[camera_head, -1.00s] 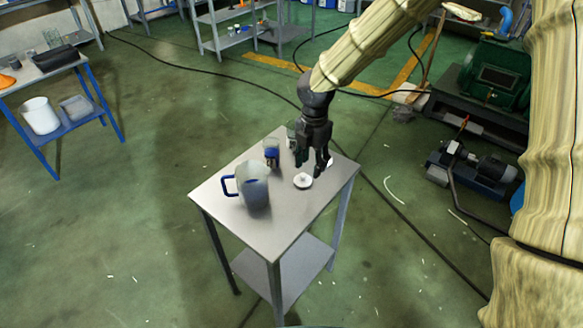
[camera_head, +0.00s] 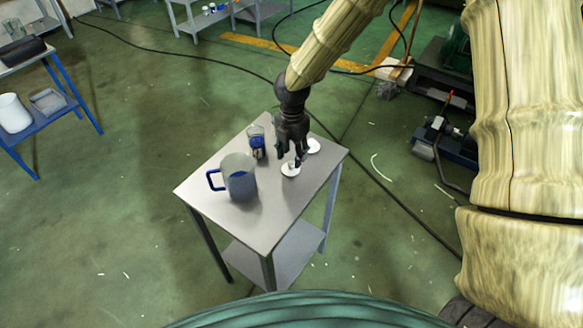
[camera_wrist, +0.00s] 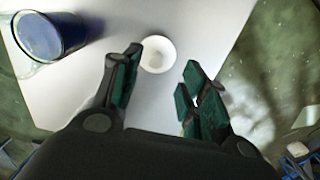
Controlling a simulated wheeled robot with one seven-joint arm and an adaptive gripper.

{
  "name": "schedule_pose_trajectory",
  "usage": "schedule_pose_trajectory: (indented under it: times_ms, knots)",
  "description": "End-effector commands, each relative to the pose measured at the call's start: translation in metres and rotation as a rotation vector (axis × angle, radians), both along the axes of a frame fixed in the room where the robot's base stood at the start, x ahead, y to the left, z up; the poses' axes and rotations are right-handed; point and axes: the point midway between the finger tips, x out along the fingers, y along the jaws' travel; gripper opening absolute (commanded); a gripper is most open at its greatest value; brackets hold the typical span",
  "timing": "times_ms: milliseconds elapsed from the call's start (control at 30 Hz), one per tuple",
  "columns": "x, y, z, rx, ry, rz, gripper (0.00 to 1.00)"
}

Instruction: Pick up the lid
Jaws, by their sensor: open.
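A small round white lid (camera_head: 290,170) with a raised middle lies on the small grey table. A second white round piece (camera_head: 313,146) lies behind it to the right. My gripper (camera_head: 291,158) points down over the nearer lid, its fingers apart and empty. In the wrist view, a white round lid (camera_wrist: 158,54) shows just beyond and between the fingertips of my gripper (camera_wrist: 162,64). Whether the fingers touch it cannot be told.
A grey jug (camera_head: 240,183) with a blue handle stands left on the table (camera_head: 265,222). A small glass with blue contents (camera_head: 257,148) stands behind it, close left of my gripper. A blue vessel (camera_wrist: 48,32) fills the wrist view's upper left corner. The table's front is clear.

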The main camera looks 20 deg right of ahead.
Motion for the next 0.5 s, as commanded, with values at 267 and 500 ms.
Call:
schedule_pose_trajectory:
  times_ms: [267,500]
  knots:
    - [0.003,0.001,-0.029,-0.001,0.003,-0.001,0.43]
    - [0.004,0.000,-0.045,0.000,0.000,-0.001,0.43]
